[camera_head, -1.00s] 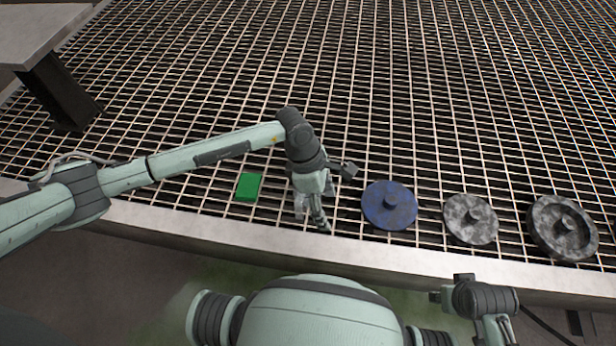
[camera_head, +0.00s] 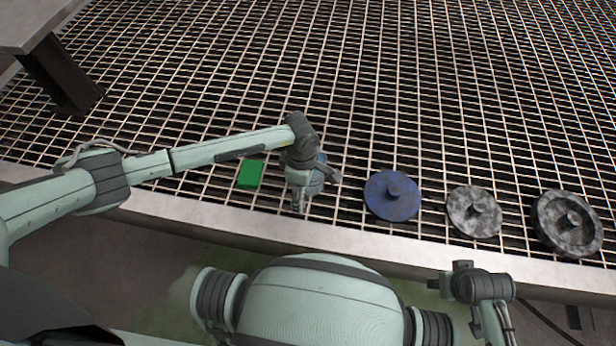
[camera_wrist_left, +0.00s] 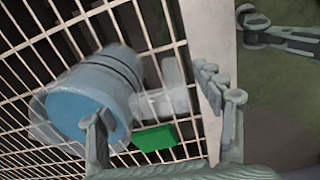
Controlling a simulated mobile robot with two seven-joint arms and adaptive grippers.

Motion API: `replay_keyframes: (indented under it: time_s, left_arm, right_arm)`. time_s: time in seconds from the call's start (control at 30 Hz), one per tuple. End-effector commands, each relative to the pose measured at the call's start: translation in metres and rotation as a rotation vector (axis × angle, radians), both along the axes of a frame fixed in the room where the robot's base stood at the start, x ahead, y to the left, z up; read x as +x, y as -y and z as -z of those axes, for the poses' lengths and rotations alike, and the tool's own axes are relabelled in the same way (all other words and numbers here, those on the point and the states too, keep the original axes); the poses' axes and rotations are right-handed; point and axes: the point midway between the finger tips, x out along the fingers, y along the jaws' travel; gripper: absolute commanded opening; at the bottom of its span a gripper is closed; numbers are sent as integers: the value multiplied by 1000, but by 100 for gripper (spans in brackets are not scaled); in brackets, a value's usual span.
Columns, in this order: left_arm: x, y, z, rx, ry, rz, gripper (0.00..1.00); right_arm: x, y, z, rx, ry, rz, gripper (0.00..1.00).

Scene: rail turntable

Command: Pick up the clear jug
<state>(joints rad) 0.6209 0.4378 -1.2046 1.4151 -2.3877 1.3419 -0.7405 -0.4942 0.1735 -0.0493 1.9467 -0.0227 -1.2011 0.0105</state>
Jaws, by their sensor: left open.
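The clear jug (camera_wrist_left: 82,98) has a bluish body and lies at the left of the left wrist view. A clear, blurred part of it reaches right, between my fingers. In the head view the jug (camera_head: 319,178) is mostly hidden behind my left wrist and gripper; only a bluish bit shows. My left gripper (camera_head: 299,203) is over the grating beside the jug, with its fingers apart in the left wrist view (camera_wrist_left: 160,100). One finger overlaps the jug's body there; I cannot tell whether they touch. My right gripper (camera_head: 453,282) is near the front edge, its jaws unclear.
A green block (camera_head: 250,174) lies on the grating (camera_head: 420,100) left of my left gripper. A blue disc (camera_head: 385,205), a grey disc (camera_head: 465,218) and a darker disc (camera_head: 560,235) lie to the right. A metal table (camera_head: 30,20) stands at the far left. Behind, the grating is clear.

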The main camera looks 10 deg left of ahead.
Motion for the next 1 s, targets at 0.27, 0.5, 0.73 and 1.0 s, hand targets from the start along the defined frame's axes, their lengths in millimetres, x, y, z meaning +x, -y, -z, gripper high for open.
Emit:
replay_keyframes:
  time_s: [0.27, 0.5, 0.73, 1.0]
  left_arm:
    - [0, 0, 0, -1, 1, 0, 57]
    - [0, 0, 0, -1, 0, 0, 27]
    - [0, 0, 0, -1, -1, 0, 0]
    - [0, 1, -1, -2, 1, 0, 0]
  right_arm:
    - [3, 0, -4, 1, 10, 3, 40]
    - [4, 1, -6, -1, 15, 5, 40]
    - [4, 1, -6, -1, 15, 5, 40]
    - [4, 2, -6, -3, 14, 2, 40]
